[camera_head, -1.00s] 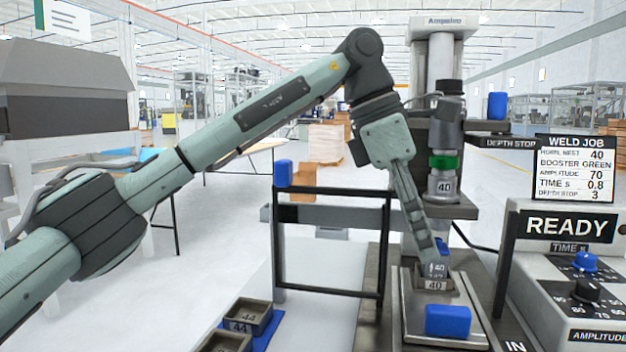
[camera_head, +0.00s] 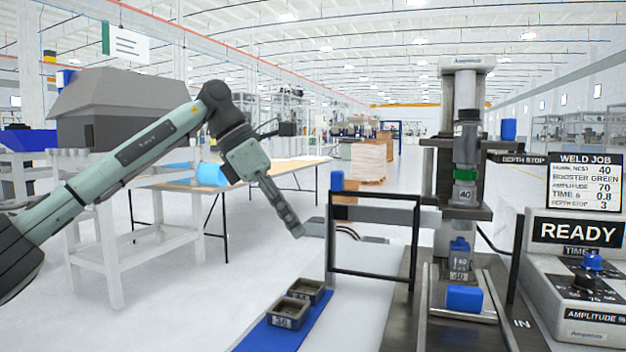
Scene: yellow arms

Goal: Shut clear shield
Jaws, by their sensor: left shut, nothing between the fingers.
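The clear shield (camera_head: 374,194) is a see-through panel in a dark frame, standing out to the left of the welding press (camera_head: 465,150). A blue knob (camera_head: 337,181) sits at its upper left corner. The side of the press facing me is uncovered. My left gripper (camera_head: 298,231) is shut and empty, pointing down and right, just left of the shield's left edge in the picture. I cannot tell its distance in depth from the shield. A blue-topped part (camera_head: 459,258) stands in the nest marked 40 under the horn. My right gripper is out of view.
A fixture with a blue block (camera_head: 464,298) is in front of the nest. The control box (camera_head: 575,290) reads READY at right. Small trays (camera_head: 289,313) lie on a blue strip (camera_head: 262,338) at lower left. A wood-topped table (camera_head: 285,165) stands behind my left arm.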

